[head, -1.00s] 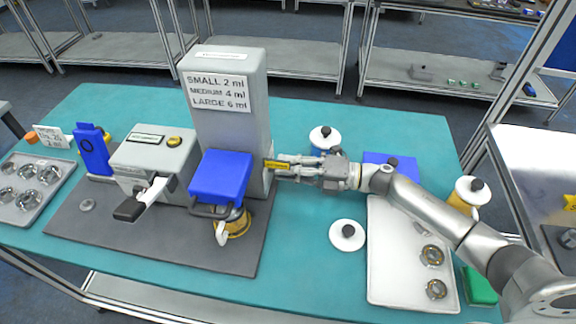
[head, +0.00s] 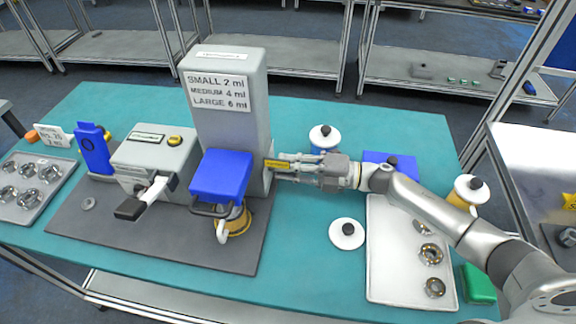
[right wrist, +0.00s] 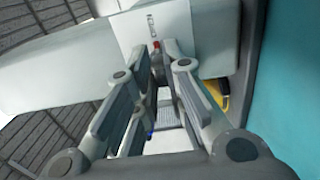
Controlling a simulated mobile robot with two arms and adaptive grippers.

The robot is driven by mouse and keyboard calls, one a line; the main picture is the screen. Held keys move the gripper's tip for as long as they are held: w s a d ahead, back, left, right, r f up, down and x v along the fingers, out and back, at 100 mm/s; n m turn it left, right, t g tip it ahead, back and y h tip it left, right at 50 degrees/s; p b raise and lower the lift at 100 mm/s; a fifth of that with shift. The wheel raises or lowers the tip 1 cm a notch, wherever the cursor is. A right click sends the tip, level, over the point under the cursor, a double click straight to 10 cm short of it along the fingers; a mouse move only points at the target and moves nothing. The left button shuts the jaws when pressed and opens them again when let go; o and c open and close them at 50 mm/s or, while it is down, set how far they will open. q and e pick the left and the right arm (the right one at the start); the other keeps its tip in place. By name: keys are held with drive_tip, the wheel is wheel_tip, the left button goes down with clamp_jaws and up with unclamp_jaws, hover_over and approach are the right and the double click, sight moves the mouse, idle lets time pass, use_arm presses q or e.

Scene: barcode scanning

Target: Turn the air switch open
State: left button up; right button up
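The air switch is not clearly visible; a small red part (right wrist: 157,46) on the white, labelled face shows between my fingertips in the right wrist view. In the head view a yellow label (head: 277,164) sticks out from the right side of the grey dispenser tower (head: 228,135), where my right gripper (head: 281,169) is. The right gripper's fingers point left at that side, apart from each other, one above the other. Whether they touch the switch cannot be told. My left gripper is not in view.
A blue-topped dispenser unit (head: 222,175) stands in front of the tower. A white tray (head: 390,280) with metal rings lies below the arm. Teal table is clear around (head: 300,270).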

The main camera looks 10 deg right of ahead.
drive_tip(key=o, duration=0.4)
drive_tip(key=shift+c, duration=0.2)
drive_tip(key=shift+d, duration=0.2)
drive_tip(key=v, duration=1.1)
drive_tip(key=shift+s+d, duration=0.15)
drive_tip(key=shift+d, duration=0.2)
drive_tip(key=shift+r, duration=0.1)
